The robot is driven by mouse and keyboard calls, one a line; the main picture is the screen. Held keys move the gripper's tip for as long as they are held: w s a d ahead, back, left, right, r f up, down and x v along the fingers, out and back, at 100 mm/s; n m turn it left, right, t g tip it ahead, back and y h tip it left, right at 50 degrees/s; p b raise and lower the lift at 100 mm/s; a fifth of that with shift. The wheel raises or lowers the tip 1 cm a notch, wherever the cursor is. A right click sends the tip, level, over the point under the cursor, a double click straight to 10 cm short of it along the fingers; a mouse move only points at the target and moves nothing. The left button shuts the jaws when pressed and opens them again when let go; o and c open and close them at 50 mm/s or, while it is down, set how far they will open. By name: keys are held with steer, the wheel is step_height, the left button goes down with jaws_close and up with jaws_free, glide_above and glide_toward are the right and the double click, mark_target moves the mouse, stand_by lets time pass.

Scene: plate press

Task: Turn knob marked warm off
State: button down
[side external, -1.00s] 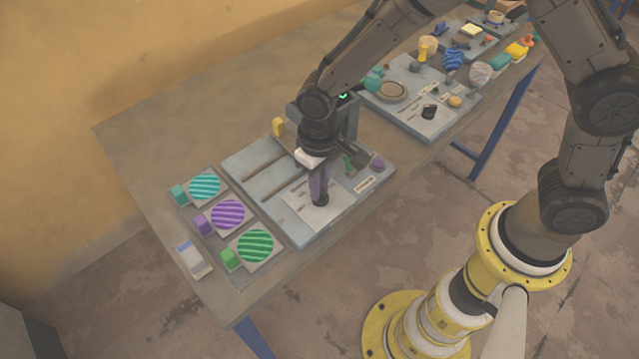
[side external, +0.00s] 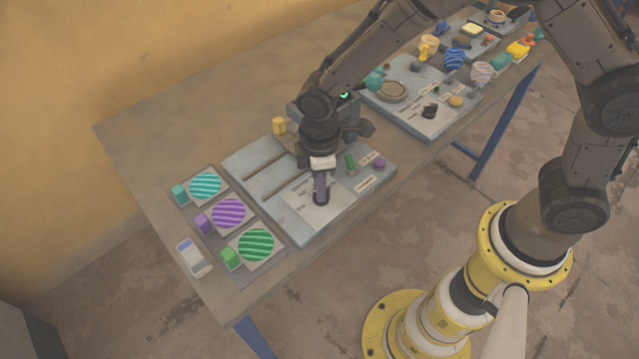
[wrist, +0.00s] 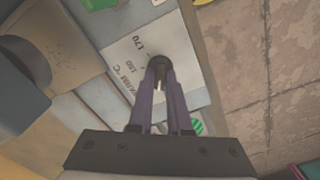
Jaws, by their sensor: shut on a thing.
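The dark knob (wrist: 158,63) sits on a pale dial plate (wrist: 125,52) printed "WARM °C" with numbers including 150 and 170, seen in the wrist view. My gripper (wrist: 160,84) has its purple fingers closed on the knob from both sides. In the side view my gripper (side external: 321,194) points down at the dial plate (side external: 297,207), near the front of the grey press base (side external: 290,227). The fingers mostly cover the knob there. The knob's pointer and its exact setting cannot be made out.
A green block (side external: 350,160) and a purple button (side external: 379,163) stand right of the dial plate. Striped teal (side external: 205,185), purple (side external: 228,213) and green (side external: 256,244) discs lie at left. A second grey station (side external: 440,120) with several small items is beyond. Bare table lies at the back left.

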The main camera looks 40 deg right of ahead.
steer(key=shift+n, duration=1.5)
steer(key=shift+r, duration=0.1)
steer(key=c, duration=0.9)
jaws_free()
steer(key=shift+o, duration=0.2)
step_height(320, 180, up, 14)
